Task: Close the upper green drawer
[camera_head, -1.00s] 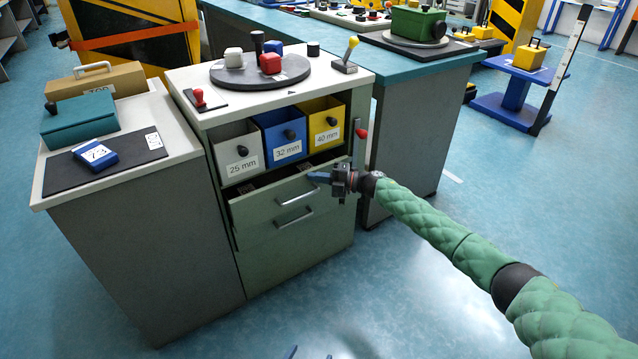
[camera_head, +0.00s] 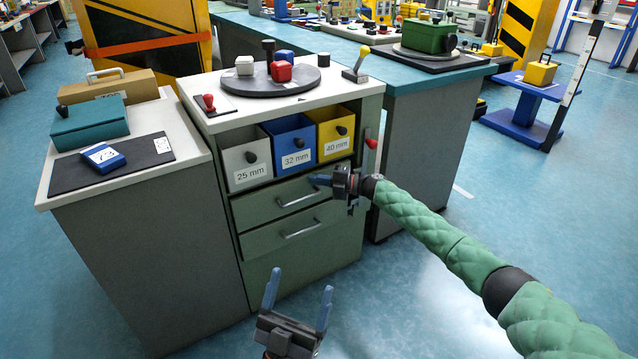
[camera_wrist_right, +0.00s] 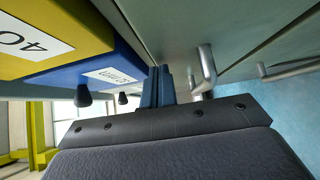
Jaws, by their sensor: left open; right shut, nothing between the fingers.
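The upper green drawer (camera_head: 262,207) is in the cabinet below the coloured bins, its front looking flush or nearly flush with the lower drawer front (camera_head: 262,240). Its metal handle (camera_head: 299,199) also shows in the right wrist view (camera_wrist_right: 207,72). My right gripper (camera_head: 318,180) is shut and empty at the upper right of this drawer's front. In the right wrist view its blue fingers (camera_wrist_right: 157,88) point at the front beside the handle; whether they touch is unclear. My left gripper (camera_head: 299,284) is open and empty, low in front of the cabinet.
Grey, blue (camera_head: 290,140) and yellow (camera_head: 335,134) bins sit in the shelf above the drawer. A red-knobbed lever (camera_head: 371,144) is on the cabinet's right side, close to my right gripper. A grey side cabinet (camera_head: 150,240) stands left. The floor in front is clear.

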